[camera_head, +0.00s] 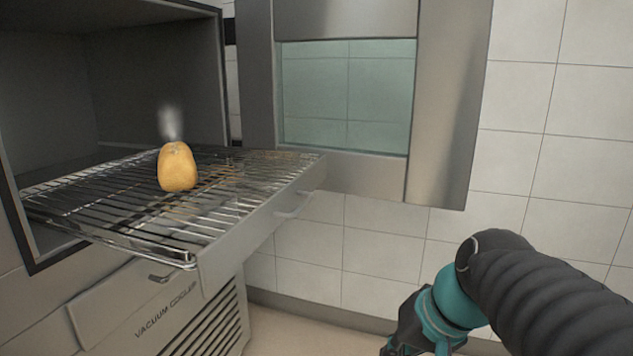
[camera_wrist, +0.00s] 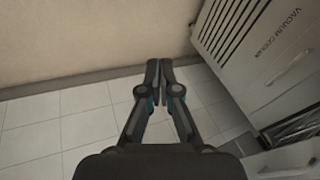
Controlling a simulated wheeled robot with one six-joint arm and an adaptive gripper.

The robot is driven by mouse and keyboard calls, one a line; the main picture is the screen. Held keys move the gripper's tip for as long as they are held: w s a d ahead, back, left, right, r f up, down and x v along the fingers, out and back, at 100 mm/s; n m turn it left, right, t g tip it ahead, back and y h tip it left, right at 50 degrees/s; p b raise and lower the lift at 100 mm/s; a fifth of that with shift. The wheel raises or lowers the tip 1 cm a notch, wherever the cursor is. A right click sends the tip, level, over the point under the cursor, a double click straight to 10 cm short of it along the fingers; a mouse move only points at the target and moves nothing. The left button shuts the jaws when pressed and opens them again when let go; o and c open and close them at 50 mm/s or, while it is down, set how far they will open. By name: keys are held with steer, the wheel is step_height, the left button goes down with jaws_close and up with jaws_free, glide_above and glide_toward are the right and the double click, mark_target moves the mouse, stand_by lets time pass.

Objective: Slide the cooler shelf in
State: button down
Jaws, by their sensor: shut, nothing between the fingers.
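The cooler shelf (camera_head: 222,222) is a wire rack with a grey front panel and a small handle (camera_head: 294,207). In the head view it is pulled well out of the open vacuum cooler (camera_head: 150,312). A golden-brown loaf (camera_head: 178,167) stands upright on the rack, with a pale wisp above it. My gripper (camera_wrist: 159,62) is shut and empty in the wrist view, pointing at the floor and lower wall, apart from the shelf. In the head view my arm is at the lower right and the fingertips are mostly out of frame.
The cooler's door (camera_head: 440,110), with a glass pane (camera_head: 347,97), stands open to the right of the shelf. A tiled wall (camera_head: 560,130) is behind. The floor (camera_wrist: 65,130) beside the cooler looks clear in the wrist view.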

steer(key=w+a+r+m+y+b, duration=0.1)
steer(key=w+r+y, duration=0.25)
steer(key=w, duration=0.25)
steer(key=w+a+r+m+y, duration=0.1)
steer(key=w+a+r+y, duration=0.2)
steer(key=w, duration=0.4)
steer(key=t+y+b, duration=0.1)
steer(key=t+y, duration=0.1)
steer(key=y, duration=0.5)
glide_toward(314, 176)
steer(key=x, duration=0.6)
steer(key=shift+s, duration=0.2)
steer(key=shift+w+a, duration=0.25)
steer(key=shift+a, duration=0.4)
